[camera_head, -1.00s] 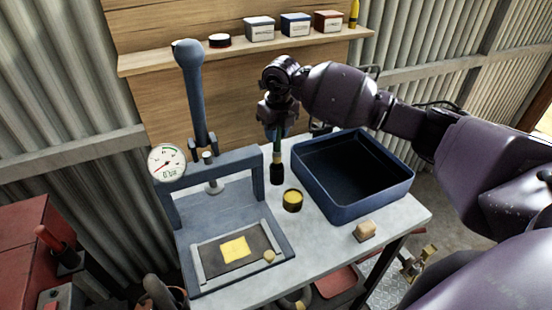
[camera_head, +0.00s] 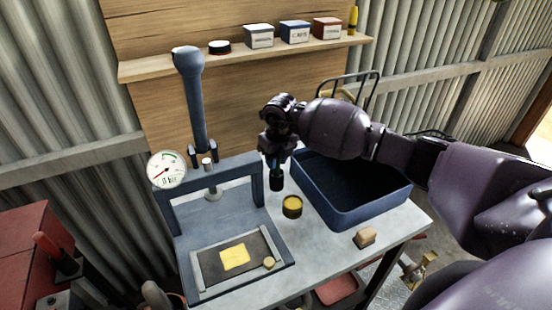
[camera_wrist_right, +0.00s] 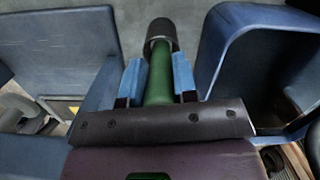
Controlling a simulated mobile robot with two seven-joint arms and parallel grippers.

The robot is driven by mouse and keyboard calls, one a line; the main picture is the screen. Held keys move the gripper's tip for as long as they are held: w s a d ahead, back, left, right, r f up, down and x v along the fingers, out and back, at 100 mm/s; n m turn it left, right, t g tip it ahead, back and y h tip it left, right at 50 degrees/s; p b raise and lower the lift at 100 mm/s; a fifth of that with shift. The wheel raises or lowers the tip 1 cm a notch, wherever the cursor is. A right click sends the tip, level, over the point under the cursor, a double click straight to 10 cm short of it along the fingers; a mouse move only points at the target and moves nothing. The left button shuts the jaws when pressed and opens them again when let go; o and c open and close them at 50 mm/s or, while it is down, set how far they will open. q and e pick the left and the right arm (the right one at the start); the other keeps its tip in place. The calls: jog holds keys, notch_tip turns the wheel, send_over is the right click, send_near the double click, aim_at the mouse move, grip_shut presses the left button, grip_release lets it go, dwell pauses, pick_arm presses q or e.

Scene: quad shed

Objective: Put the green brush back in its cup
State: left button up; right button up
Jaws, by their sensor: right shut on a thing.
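My right gripper (camera_head: 277,160) points down over the back of the bench, between the press and the blue tray. In the right wrist view its two blue fingers (camera_wrist_right: 160,82) are shut on the green brush (camera_wrist_right: 158,75). The brush looks upright, and its lower end runs into a small dark cup (camera_head: 276,184); this cup also shows in the wrist view (camera_wrist_right: 161,30). The bristle end is hidden, so how deep it sits cannot be told. My left gripper is out of view.
A grey-blue press with a gauge (camera_head: 167,169) stands close on the left. A dark blue tray (camera_head: 365,213) is close on the right. A yellow-topped tin (camera_head: 292,206) stands just in front of the cup. A tan block (camera_head: 365,236) lies near the front edge.

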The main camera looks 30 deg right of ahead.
jog(key=o, duration=0.8)
jog(key=shift+o, duration=0.6)
jog(key=shift+r, duration=0.1)
jog(key=shift+r, duration=0.25)
jog(key=r, duration=0.3)
jog(key=s+r, duration=0.1)
jog(key=r, duration=0.7)
jog(key=shift+s+d+r, duration=0.1)
jog(key=shift+s+r, duration=0.1)
jog(key=shift+r, duration=0.05)
